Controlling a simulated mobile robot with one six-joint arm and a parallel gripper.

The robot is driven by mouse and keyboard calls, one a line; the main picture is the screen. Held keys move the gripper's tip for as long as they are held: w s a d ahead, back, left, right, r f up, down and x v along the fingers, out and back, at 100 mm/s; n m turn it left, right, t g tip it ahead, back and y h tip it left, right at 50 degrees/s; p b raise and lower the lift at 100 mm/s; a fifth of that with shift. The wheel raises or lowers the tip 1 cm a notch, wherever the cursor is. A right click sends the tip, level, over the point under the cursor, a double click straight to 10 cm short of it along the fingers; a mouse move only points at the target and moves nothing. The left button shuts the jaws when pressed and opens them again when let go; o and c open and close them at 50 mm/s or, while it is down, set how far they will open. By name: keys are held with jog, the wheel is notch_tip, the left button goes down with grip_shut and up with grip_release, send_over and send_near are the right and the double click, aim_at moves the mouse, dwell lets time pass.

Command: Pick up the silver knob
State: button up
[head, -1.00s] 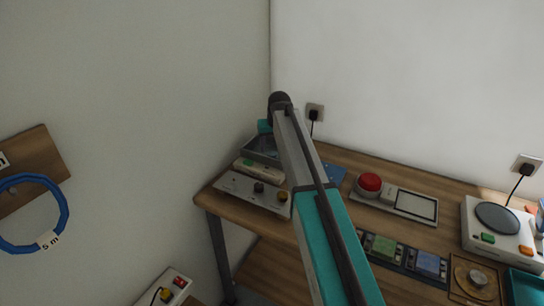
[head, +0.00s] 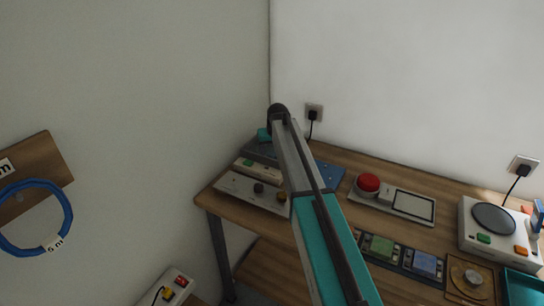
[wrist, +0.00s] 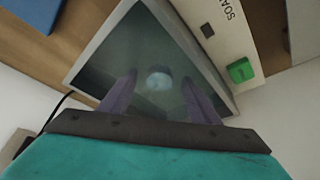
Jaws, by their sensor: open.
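In the wrist view a round, pale silver knob (wrist: 159,79) lies inside a grey-rimmed tank (wrist: 100,40) with a dark greenish inside. My gripper (wrist: 158,88) is open, its two fingers reaching over the tank with one on each side of the knob in the picture. I cannot tell how far the fingertips are above the knob. In the head view the tank (head: 258,150) stands at the back left corner of the workbench, and my arm and the teal gripper body (head: 264,134) hide part of it. The knob cannot be made out there.
A white strip with a green button (wrist: 241,70) lies beside the tank. A grey panel with knobs (head: 250,191) is in front. The wooden bench (head: 330,155) also carries a red button (head: 369,182) and a white scale-like device (head: 492,225). Walls stand close behind and left.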

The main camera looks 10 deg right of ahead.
aim_at(272, 155)
jog(key=shift+c, duration=0.5)
jog(key=c, duration=1.1)
jog(key=shift+r, duration=0.15)
jog(key=shift+r+b, duration=1.3)
jog(key=shift+r, duration=3.6)
